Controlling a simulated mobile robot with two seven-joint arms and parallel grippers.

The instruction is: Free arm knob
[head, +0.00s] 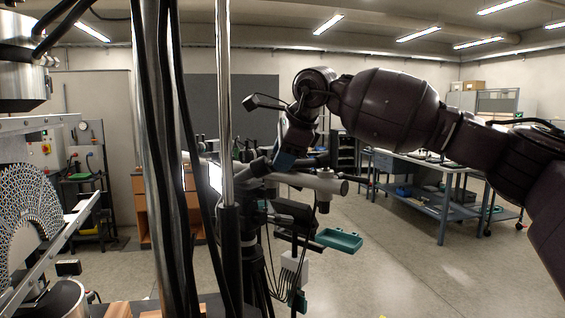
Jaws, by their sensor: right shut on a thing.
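My right gripper (275,166) is at the centre of the head view. My dark right arm reaches it from the right and bends down at the wrist. The gripper is shut at the dark joint of a grey articulated arm (318,183), on what looks like the arm's knob. The knob is small and dark and mostly hidden by the fingers, so its outline is not clear. My left gripper is not in view.
A bright metal post (224,110) and thick black cables (160,150) stand close in front. A teal tray (339,240) sits below the grey arm. Workbenches (440,165) stand behind; the floor at right is open.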

